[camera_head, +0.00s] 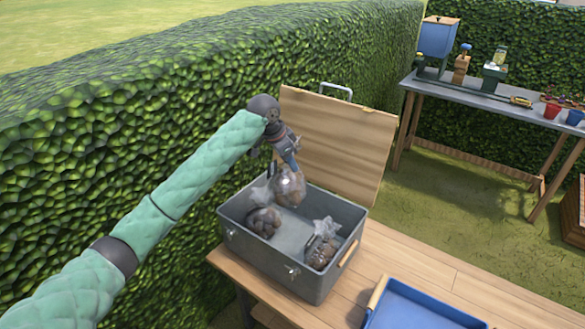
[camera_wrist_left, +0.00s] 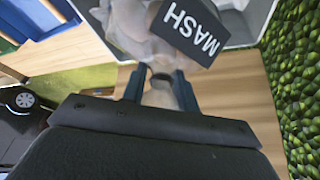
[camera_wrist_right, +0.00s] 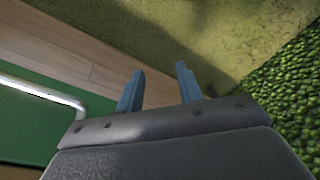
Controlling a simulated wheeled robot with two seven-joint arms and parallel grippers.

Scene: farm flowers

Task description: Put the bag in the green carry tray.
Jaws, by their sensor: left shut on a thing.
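My left gripper (camera_head: 291,164) is shut on the neck of a clear bag (camera_head: 289,188) of brown contents, which hangs at the open grey metal box (camera_head: 262,261). In the left wrist view the bag (camera_wrist_left: 138,32) carries a dark MASH label, and the gripper (camera_wrist_left: 160,88) pinches its neck. Two more bags lie in the box: one at the left (camera_head: 264,222) and one at the right (camera_head: 321,250). My right gripper (camera_wrist_right: 160,88) is open and empty.
The box's wooden lid (camera_head: 335,145) stands open behind it. A blue tray (camera_head: 415,308) is on the wooden table (camera_head: 400,262) at the right front. A tall hedge (camera_head: 110,140) runs along the left. A grey bench (camera_head: 480,100) with pots stands at the back right.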

